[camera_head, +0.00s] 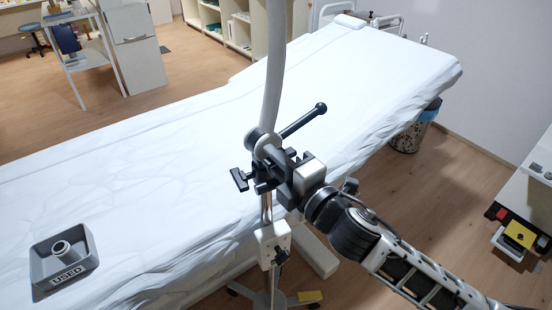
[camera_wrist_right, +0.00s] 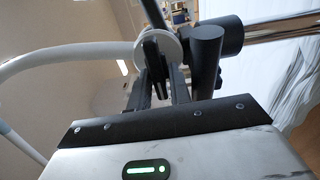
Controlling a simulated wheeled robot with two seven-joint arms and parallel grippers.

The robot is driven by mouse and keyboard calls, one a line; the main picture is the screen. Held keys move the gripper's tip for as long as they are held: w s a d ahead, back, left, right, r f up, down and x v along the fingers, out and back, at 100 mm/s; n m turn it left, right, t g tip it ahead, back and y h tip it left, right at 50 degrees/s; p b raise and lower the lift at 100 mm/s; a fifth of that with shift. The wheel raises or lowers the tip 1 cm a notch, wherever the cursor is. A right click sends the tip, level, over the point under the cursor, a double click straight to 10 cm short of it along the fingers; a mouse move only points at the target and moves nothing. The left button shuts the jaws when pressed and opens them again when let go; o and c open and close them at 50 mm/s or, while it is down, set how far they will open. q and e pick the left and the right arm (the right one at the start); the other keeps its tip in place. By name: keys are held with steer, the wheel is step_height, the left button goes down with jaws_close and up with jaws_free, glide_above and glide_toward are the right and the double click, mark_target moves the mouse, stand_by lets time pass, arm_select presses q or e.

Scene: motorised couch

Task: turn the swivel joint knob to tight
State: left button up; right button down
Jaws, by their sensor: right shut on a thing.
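The swivel joint (camera_head: 256,141) sits at the top of a metal pole beside the couch, with a light round disc that also shows in the wrist view (camera_wrist_right: 172,48). My right gripper (camera_head: 268,168) reaches it from the lower right and is shut on the swivel joint knob. The fingers mostly hide the knob, so its turn setting cannot be read. In the wrist view the right gripper (camera_wrist_right: 160,72) has its dark fingers close together in front of the disc. A black ball-ended lever (camera_head: 303,121) points up right from the joint. My left gripper is not in view.
A black clamp handle (camera_head: 239,179) sticks out left of the joint. A grey curved tube (camera_head: 273,75) rises above it. The white-covered couch (camera_head: 150,160) lies behind, with a grey tray marked USED (camera_head: 84,278). A bin (camera_head: 408,138) stands at the right.

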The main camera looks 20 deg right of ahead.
steer(key=c, duration=1.3)
jaws_free()
steer(key=shift+f, duration=0.15)
